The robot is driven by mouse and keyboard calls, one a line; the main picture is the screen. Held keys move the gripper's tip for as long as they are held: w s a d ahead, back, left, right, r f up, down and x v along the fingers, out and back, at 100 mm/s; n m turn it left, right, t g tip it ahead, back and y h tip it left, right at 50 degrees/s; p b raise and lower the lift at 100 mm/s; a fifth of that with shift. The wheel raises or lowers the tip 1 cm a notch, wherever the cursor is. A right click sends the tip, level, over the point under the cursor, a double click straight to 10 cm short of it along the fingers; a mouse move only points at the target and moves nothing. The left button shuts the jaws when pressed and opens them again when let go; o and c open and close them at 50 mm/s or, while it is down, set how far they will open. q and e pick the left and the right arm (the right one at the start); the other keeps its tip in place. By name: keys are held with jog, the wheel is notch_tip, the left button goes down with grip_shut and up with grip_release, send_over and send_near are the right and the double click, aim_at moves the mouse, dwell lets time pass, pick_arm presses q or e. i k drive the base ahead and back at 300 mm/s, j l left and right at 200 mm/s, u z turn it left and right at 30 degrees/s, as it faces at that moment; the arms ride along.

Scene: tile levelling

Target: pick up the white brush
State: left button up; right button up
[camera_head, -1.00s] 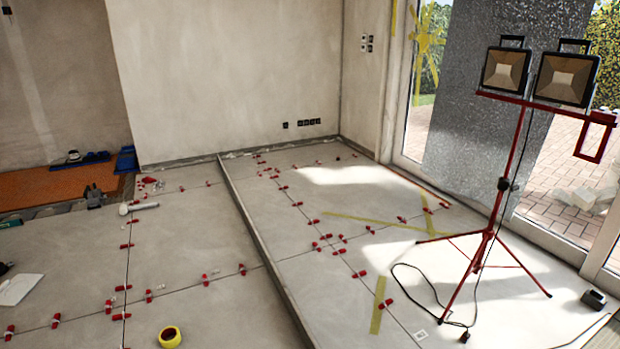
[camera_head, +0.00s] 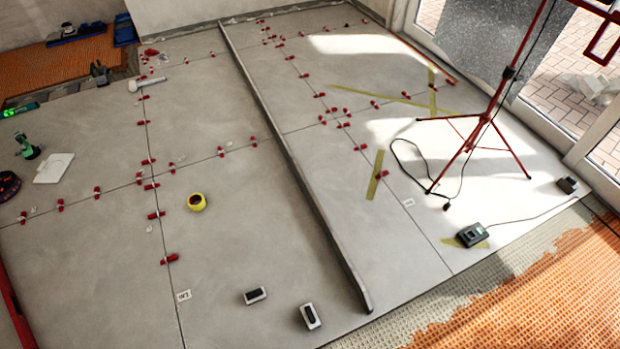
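I cannot clearly make out a white brush. Two small white blocks with dark centres lie on the grey tiles at the bottom middle, one block (camera_head: 255,295) on its side and a second block (camera_head: 310,316) to its right. They are too small to tell what they are. A white-headed tool like a mallet (camera_head: 147,84) lies on the tiles at the upper left. A flat white piece (camera_head: 54,168) lies at the left. Neither of my grippers shows in the view.
A metal straightedge (camera_head: 290,160) runs across the floor. A red tripod (camera_head: 487,118) with a cable stands at the right. Yellow tape roll (camera_head: 196,202), green drill (camera_head: 27,146), dark charger (camera_head: 472,235) and many red levelling wedges lie about. Bare tiles surround the white blocks.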

aim_at(313, 320)
jog(key=k+j, duration=0.15)
jog(key=k, duration=0.45)
jog(key=k+j+z, duration=0.15)
jog(key=k, duration=0.4)
